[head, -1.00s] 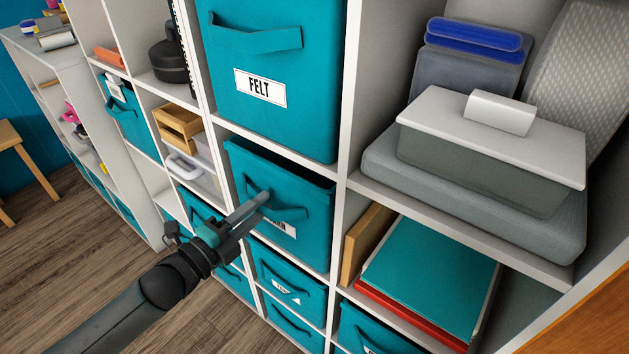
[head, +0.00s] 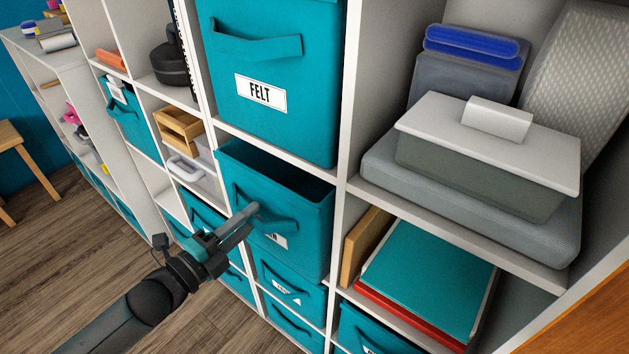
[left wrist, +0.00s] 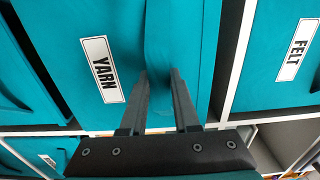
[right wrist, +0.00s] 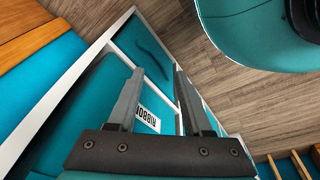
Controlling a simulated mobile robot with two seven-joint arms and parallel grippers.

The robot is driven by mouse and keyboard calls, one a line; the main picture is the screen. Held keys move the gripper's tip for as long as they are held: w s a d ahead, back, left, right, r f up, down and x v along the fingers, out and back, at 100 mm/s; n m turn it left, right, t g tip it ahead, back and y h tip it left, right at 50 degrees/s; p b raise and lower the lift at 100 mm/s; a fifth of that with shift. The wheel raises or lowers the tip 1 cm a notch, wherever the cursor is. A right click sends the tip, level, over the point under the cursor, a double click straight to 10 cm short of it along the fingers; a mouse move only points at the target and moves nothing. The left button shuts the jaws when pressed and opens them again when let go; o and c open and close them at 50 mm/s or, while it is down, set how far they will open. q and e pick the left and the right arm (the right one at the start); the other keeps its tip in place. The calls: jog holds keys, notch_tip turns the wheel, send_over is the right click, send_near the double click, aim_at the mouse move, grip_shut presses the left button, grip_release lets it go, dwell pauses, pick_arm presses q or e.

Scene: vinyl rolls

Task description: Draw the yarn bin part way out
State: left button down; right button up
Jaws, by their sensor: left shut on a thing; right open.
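The teal yarn bin (head: 305,228) stands part way out of its cubby below the felt bin in the head view, its open top showing. Its front leans slightly. My left gripper (head: 252,211) is shut on the bin's fabric handle (head: 278,226), and the gripper partly covers the label. In the left wrist view the YARN label (left wrist: 102,68) is clear, and the handle strap (left wrist: 165,35) runs between the fingers. My right gripper (right wrist: 157,72) is open and empty in the right wrist view, and is out of the head view.
The felt bin (head: 275,85) sits directly above. More teal bins (head: 290,288) are below. A grey lidded box (head: 480,165) and folders (head: 430,275) fill the cubbies at right. A ribbon bin (right wrist: 150,110) faces my right gripper.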

pick_arm(q)
jog(key=p+v, duration=0.3)
jog(key=v, duration=0.5)
dwell(0.7)
jog(key=shift+s+a, duration=0.1)
jog(key=shift+s, duration=0.05)
jog(key=c, duration=0.6)
grip_release()
jog(key=shift+p+v, duration=1.35)
jog(key=shift+v, duration=3.15)
